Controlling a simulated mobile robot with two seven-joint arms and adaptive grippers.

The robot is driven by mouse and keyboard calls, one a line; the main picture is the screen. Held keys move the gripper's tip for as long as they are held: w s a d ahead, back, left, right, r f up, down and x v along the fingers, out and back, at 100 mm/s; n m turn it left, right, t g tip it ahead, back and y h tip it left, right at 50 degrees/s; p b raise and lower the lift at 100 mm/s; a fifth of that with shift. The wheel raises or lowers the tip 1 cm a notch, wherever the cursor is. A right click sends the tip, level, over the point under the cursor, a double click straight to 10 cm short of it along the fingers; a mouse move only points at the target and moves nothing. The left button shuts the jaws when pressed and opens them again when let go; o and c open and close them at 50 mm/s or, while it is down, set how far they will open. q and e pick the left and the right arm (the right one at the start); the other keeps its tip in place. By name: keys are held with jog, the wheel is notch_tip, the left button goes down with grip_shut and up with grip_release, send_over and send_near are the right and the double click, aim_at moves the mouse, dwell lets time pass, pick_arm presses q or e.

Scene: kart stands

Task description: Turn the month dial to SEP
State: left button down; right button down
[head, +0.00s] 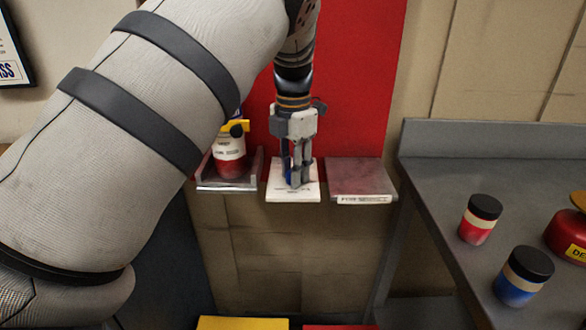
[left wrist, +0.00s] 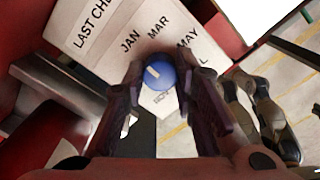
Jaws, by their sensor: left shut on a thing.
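The month dial is a round blue knob (left wrist: 158,71) with a white pointer mark, on a white plate (left wrist: 110,30). In the left wrist view the plate reads "LAST CHE…", JAN, MAR and MAY; other month words are partly covered, and SEP cannot be read. The mark lies left of the knob's centre; which month it indicates is unclear. My left gripper (left wrist: 158,92) is shut on the knob, one finger on each side. In the head view this gripper (head: 297,178) points down onto the white plate (head: 278,192) and mostly hides the dial. My right gripper is not in view.
A red bottle with a white label (head: 230,165) stands in a grey tray (head: 225,187) left of the plate. A flat grey shelf (head: 360,178) is to its right. A red jar (head: 478,228) and blue jar (head: 517,287) stand on the grey table (head: 440,190).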

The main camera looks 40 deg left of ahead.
pick_arm(q)
jog(key=m, duration=0.4)
jog(key=shift+m, duration=0.3)
jog(key=m, duration=0.3)
jog(key=shift+m+p, duration=0.3)
jog(key=m, duration=0.4)
jog(key=shift+m, duration=0.3)
jog(key=m, duration=0.4)
jog(key=shift+f, duration=0.1)
jog(key=m, duration=0.9)
jog(key=shift+s+m, duration=0.1)
jog(key=shift+m, duration=0.2)
jog(key=m, duration=0.4)
jog(key=shift+m, duration=2.4)
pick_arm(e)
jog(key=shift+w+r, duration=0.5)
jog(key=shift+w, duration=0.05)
